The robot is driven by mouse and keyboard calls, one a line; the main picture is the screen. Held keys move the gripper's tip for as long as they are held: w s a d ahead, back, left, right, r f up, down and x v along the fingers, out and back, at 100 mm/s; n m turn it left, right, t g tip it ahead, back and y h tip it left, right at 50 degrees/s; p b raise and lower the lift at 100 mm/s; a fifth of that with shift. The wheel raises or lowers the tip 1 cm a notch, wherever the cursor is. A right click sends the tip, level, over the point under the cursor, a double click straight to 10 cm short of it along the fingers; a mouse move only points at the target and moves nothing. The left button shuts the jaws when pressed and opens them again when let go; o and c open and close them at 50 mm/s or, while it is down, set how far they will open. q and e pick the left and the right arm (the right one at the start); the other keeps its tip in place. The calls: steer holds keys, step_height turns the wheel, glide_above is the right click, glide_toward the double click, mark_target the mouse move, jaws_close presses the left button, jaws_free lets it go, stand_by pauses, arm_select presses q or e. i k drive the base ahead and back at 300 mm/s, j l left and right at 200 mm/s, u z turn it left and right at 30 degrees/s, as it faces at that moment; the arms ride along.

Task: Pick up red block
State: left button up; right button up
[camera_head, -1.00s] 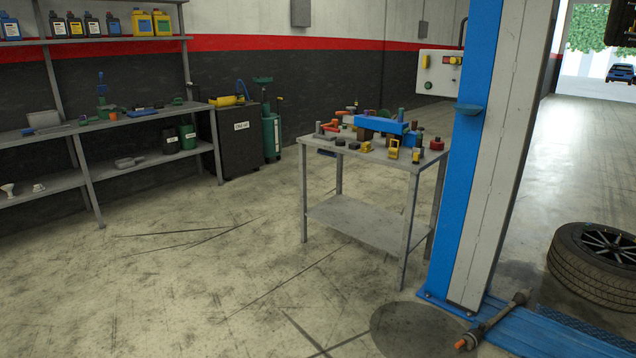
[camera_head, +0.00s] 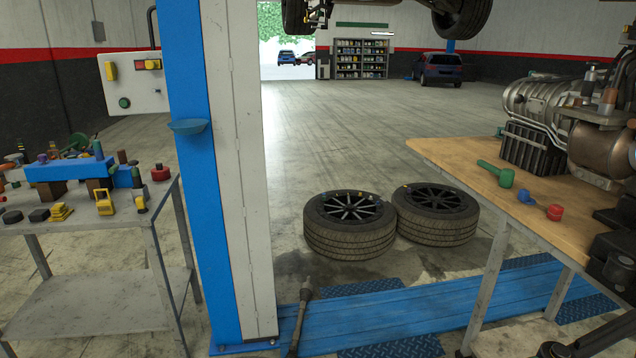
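No clear red block shows. The red things I can make out are a small round red piece (camera_head: 160,173) on the right end of the metal cart's top and a red piece (camera_head: 554,212) on the wooden workbench at right. An orange-red piece (camera_head: 12,174) sits at the cart's left, partly cut off by the picture edge. Neither of my grippers is in view.
The metal cart (camera_head: 95,305) holds a blue block (camera_head: 70,169) and yellow pieces. A blue and white lift post (camera_head: 225,180) stands between cart and workbench (camera_head: 470,168). Two tires (camera_head: 350,240) and a blue ramp (camera_head: 400,318) lie on the floor.

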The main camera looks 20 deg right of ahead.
mark_target(555, 212)
steer(key=i+l+z, duration=0.15)
steer(key=i+z, duration=0.3)
steer(key=i+l+z, duration=0.1)
steer(key=i+z, duration=0.15)
steer(key=z, duration=0.25)
steer(key=i+j+z, duration=0.1)
steer(key=i+z, duration=0.35)
steer(key=i+j+z, duration=0.25)
steer(key=z, duration=0.25)
